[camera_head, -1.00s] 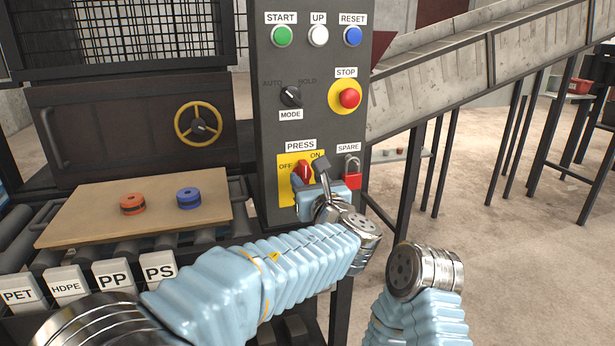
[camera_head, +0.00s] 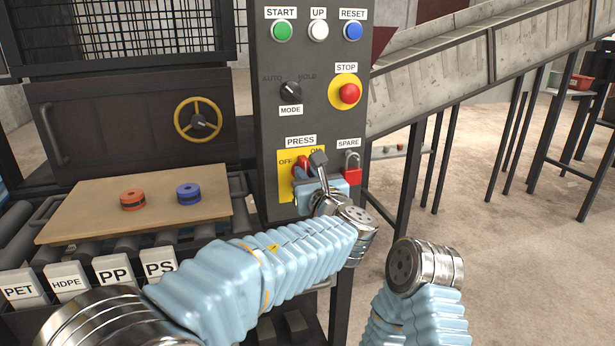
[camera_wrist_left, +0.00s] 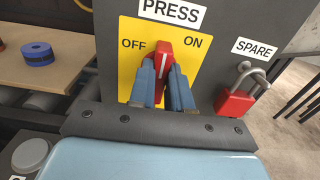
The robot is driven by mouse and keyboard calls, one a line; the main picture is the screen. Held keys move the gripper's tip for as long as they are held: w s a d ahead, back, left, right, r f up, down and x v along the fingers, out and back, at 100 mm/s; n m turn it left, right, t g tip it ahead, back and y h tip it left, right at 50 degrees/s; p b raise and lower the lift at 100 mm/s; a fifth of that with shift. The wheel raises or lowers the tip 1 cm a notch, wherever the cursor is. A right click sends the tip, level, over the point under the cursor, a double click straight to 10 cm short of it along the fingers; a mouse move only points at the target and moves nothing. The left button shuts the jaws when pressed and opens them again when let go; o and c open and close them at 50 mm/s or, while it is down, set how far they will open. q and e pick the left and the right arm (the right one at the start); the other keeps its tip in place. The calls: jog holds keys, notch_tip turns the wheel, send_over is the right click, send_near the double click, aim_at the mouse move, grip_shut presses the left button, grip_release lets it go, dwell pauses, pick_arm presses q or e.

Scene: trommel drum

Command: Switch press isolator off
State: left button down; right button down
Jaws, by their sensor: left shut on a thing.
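The press isolator has a red handle with a white line on a yellow plate (camera_head: 286,187) marked OFF at left and ON at right. In the left wrist view the red handle (camera_wrist_left: 164,52) points up, about midway between the two words. My left gripper (camera_wrist_left: 166,88) is shut on the handle, one blue finger on each side. In the head view my left gripper (camera_head: 309,168) covers most of the handle and part of the ON label. My right gripper is not in view; only part of my right arm shows at the lower right.
A red padlock (camera_head: 352,172) hangs under the SPARE label, just right of the isolator. The MODE knob (camera_head: 291,91) and red STOP button (camera_head: 350,93) are above. An orange puck (camera_head: 133,200) and a blue puck (camera_head: 188,194) lie on a board at left.

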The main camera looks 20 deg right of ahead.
pick_arm(q)
jog(key=shift+f+n+b, duration=0.2)
jog(key=shift+n+b, duration=0.2)
jog(key=shift+b, duration=0.1)
jog(key=n+b, duration=0.4)
jog(key=b, duration=0.1)
jog(key=n+b, duration=0.2)
jog(key=shift+a+f+n, duration=0.2)
jog(key=shift+a+n, duration=0.05)
jog(key=shift+n, duration=0.15)
jog(key=shift+a+f+n+b, duration=0.1)
jog(key=shift+n+b, duration=3.85)
jog(key=shift+n, duration=1.05)
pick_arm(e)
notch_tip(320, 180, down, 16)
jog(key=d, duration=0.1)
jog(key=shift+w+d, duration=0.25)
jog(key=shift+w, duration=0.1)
pick_arm(q)
jog(key=c, duration=1.1)
grip_release()
jog(key=shift+o, duration=0.2)
